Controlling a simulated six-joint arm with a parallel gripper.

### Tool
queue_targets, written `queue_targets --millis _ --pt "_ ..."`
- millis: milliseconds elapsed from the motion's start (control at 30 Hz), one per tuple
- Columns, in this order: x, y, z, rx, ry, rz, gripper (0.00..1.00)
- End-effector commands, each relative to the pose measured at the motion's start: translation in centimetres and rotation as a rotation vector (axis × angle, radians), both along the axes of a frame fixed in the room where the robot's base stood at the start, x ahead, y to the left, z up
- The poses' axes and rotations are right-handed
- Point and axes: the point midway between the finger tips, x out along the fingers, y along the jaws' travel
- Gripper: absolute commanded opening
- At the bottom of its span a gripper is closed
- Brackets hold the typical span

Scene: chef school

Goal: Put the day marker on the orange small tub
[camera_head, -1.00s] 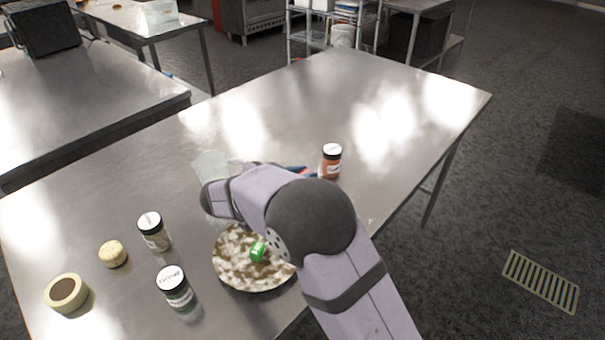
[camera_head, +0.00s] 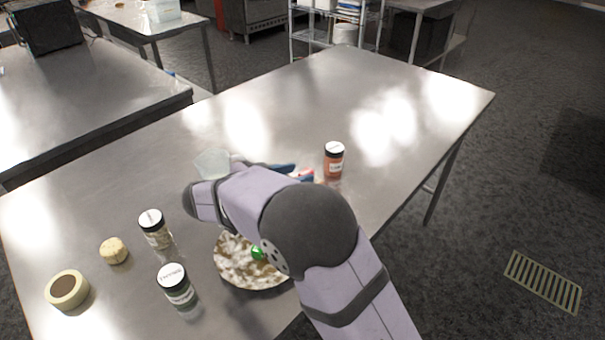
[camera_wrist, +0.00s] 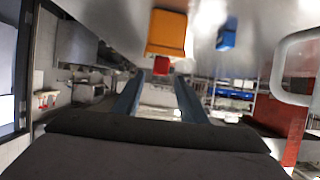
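My gripper (camera_wrist: 158,82) shows in the wrist view as two dark blue fingers set apart, with nothing clearly held between them. In the head view my own arm hides its fingertips. An orange block-like thing (camera_wrist: 167,32), possibly the orange small tub, is at the top of the wrist view beyond the fingers. A small red thing (camera_wrist: 161,65) lies just past the fingertips, and a blue thing (camera_wrist: 227,34) is to the right. I cannot tell which thing is the day marker. In the head view, blue (camera_head: 283,168) and red-white (camera_head: 304,175) things lie partly hidden behind my wrist.
A speckled plate (camera_head: 232,272) with a green piece (camera_head: 257,253) lies under my arm. Jars (camera_head: 156,230) (camera_head: 177,288), a tape roll (camera_head: 67,290) and a pale round item (camera_head: 114,250) are left. A clear tub (camera_head: 212,163) and red-orange jar (camera_head: 334,160) stand behind. The far steel table (camera_head: 300,110) is clear.

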Motion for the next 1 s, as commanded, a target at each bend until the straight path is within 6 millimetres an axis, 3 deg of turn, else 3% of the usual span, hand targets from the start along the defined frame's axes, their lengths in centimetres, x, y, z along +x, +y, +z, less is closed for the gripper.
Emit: queue_targets --millis 400,1000 --pt "-4.4 4.5 2.5 0.001 -0.001 0.003 0.38" --pt "-5.3 5.3 3.1 0.001 0.001 0.0 0.38"
